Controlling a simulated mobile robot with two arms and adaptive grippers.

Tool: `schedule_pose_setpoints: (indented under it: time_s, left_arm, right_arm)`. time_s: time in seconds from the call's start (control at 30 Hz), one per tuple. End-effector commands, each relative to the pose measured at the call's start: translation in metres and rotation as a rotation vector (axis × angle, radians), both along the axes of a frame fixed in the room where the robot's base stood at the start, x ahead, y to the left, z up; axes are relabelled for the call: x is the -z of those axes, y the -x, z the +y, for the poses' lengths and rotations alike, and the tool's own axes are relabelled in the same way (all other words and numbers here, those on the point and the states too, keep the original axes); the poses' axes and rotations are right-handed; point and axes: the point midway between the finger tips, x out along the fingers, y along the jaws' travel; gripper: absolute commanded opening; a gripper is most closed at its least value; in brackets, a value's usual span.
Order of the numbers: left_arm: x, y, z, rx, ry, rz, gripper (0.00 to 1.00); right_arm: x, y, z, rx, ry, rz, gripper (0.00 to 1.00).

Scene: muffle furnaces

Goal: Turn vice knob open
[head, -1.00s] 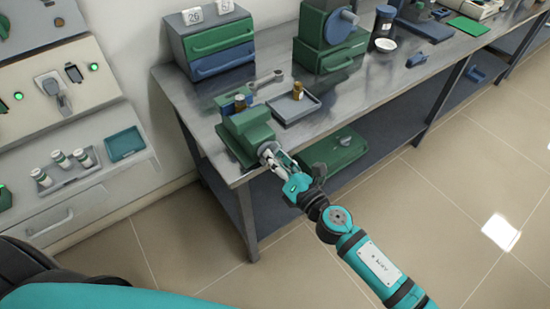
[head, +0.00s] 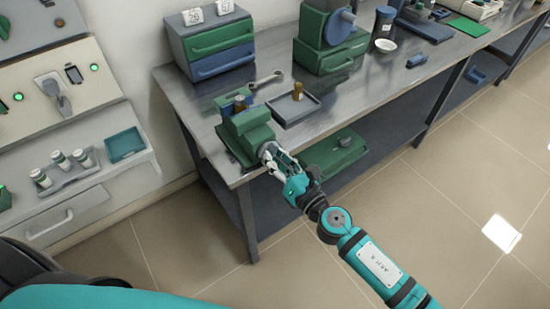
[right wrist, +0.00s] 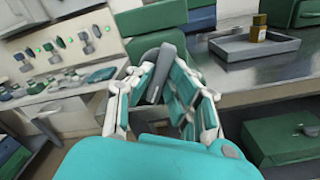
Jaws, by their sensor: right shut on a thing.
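The green vice (head: 246,136) is mounted at the near left corner of the metal bench, and its body also shows in the right wrist view (right wrist: 150,18). The grey vice knob (head: 267,150) faces the front and is partly hidden by my fingers. My right gripper (head: 274,158) is shut on the knob. In the right wrist view the dark grey knob (right wrist: 158,72) sits between the fingers. My left gripper is not in view.
A grey tray (head: 278,112) with a small amber bottle (head: 298,91) stands behind the vice, beside a wrench (head: 265,79). A green and blue drawer unit (head: 218,46) is at the back.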

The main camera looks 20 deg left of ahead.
Motion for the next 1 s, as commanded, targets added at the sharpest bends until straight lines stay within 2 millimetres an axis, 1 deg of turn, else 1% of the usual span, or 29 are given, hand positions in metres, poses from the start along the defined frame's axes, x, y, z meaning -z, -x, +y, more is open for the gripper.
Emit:
schedule_pose_setpoints:
  time_s: [0.03, 0.07, 0.2, 0.47, 0.57, 0.67, 1.0]
  left_arm:
    - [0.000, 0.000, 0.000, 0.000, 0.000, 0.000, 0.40]
    - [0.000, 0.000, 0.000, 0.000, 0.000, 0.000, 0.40]
    - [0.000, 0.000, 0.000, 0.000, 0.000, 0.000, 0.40]
    - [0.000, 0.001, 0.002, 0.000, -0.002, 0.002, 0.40]
    - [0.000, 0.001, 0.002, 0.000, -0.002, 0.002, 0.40]
    - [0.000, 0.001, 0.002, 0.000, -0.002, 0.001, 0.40]
    - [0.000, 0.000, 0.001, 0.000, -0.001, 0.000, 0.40]
  right_arm:
    - [0.002, 0.001, 0.000, -0.002, 0.005, 0.000, 0.00]
    - [0.003, 0.001, 0.000, -0.002, 0.005, 0.000, 0.19]
    - [0.002, 0.001, 0.000, -0.002, 0.004, 0.001, 0.37]
    - [0.001, 0.001, -0.001, -0.001, 0.002, 0.000, 0.38]
    - [0.002, 0.004, -0.006, 0.000, 0.003, 0.001, 0.38]
    - [0.002, 0.012, -0.017, 0.000, 0.004, 0.002, 0.38]
    - [0.003, 0.057, -0.072, 0.000, 0.003, 0.005, 0.38]
